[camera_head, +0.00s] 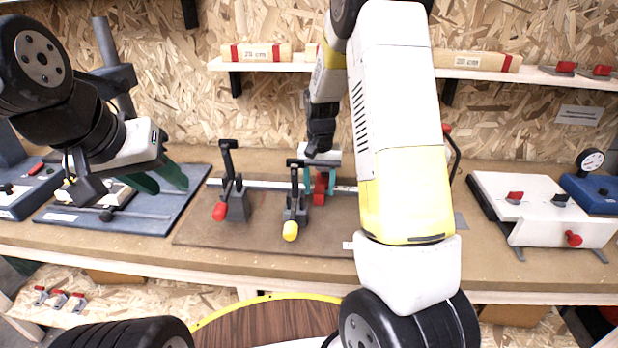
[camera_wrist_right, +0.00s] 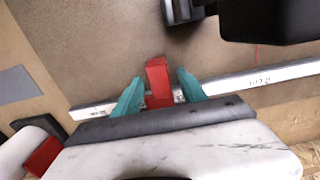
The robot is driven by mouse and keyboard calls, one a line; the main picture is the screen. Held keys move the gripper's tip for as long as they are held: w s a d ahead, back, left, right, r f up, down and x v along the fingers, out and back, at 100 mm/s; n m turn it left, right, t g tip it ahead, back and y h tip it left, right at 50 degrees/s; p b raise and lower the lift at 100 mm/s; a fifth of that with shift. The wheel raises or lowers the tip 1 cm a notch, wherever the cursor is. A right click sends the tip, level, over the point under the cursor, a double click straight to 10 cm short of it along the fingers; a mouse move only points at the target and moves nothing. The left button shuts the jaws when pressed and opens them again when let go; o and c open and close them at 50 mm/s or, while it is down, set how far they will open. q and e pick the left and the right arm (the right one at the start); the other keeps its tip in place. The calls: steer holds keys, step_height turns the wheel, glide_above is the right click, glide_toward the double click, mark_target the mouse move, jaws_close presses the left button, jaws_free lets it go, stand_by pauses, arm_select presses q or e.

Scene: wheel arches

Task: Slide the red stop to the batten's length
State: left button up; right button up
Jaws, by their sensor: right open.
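The red stop (camera_head: 320,189) sits on a pale graduated rail (camera_head: 263,184) on the bench. It also shows in the right wrist view as a red block (camera_wrist_right: 158,80) on the rail (camera_wrist_right: 265,77). My right gripper (camera_head: 320,181) is over the stop, its teal fingers (camera_wrist_right: 160,84) one on each side. They are open, with a small gap on both sides. Wooden battens lie on the shelf: one marked 25 cm (camera_head: 257,52) at left, another (camera_head: 478,61) at right with a label. My left gripper (camera_head: 160,181) is open and empty at the left.
A clamp with a red handle (camera_head: 220,210) and one with a yellow handle (camera_head: 290,230) stand at the rail, left of my right gripper. A white fixture (camera_head: 545,205) with red knobs stands at right. My right arm hides the rail's right part.

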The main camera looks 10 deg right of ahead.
steer(key=shift+f, duration=0.55)
steer(key=shift+c, duration=0.4)
jaws_close()
stand_by(0.6)
